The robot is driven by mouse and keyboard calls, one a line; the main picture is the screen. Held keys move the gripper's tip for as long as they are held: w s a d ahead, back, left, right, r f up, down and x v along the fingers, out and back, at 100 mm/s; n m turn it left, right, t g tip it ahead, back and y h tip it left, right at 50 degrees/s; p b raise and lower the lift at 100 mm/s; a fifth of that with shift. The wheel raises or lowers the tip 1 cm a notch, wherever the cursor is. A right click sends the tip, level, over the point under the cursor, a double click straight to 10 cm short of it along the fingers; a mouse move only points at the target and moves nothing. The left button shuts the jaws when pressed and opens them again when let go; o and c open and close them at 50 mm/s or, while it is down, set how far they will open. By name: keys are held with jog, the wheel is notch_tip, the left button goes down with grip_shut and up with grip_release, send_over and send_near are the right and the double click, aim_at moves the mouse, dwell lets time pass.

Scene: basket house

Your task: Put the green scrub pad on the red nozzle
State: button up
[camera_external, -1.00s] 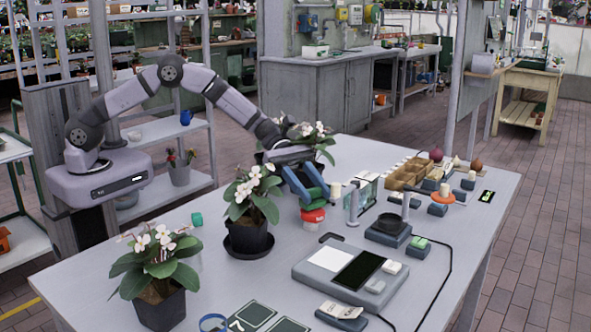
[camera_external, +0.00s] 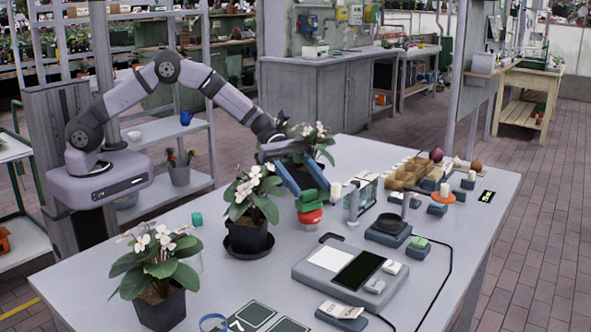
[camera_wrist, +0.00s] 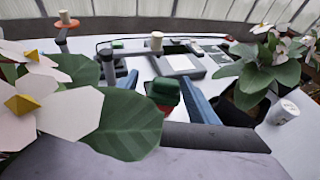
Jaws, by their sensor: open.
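The green scrub pad (camera_external: 311,200) sits on top of the red nozzle (camera_external: 310,217), with its upper face exposed in the external view. In the wrist view the green pad (camera_wrist: 163,91) shows between my blue fingers, with a little red of the nozzle (camera_wrist: 166,110) below it. My gripper (camera_external: 304,183) is open, its blue fingers just above and around the pad. In the wrist view my gripper (camera_wrist: 163,84) has clear space on both sides of the pad. The nozzle's lower part is hidden in the wrist view.
A potted white-flowered plant (camera_external: 250,205) stands just left of the nozzle, and another (camera_external: 160,262) nearer the front left. A large flower (camera_wrist: 80,108) fills the wrist view's left. A flat grey device (camera_external: 350,274) lies in front; a round black stand (camera_external: 388,229) is at right.

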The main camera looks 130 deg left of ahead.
jog(key=b+v, duration=0.1)
jog(key=v, duration=0.8)
jog(key=shift+s+b, duration=0.15)
jog(key=shift+b, duration=0.15)
jog(key=shift+a, duration=0.1)
jog(key=s+d+f+m+g+h+p, duration=0.15)
jog(key=s+d+m+g, duration=0.35)
jog(key=d, duration=0.7)
jog(key=s+d+m+g+p, duration=0.1)
jog(key=d+m+g+p, duration=0.25)
jog(key=d+m, duration=0.6)
jog(key=s+d+m+g+y+p, duration=0.2)
jog(key=s+d+m, duration=0.3)
jog(key=s+m, duration=0.3)
jog(key=s+d+m+g+y+p, duration=0.2)
jog(key=s+d+m+y, duration=0.2)
jog(key=s+m, duration=0.5)
jog(key=shift+s+d+r+y+p, duration=0.2)
jog(key=shift+s+d+y+p, duration=0.15)
jog(key=shift+s+d, duration=0.35)
jog(key=shift+s+a+g, duration=0.1)
jog(key=shift+a+g, duration=0.05)
jog(key=shift+g, duration=0.1)
jog(key=o, duration=0.3)
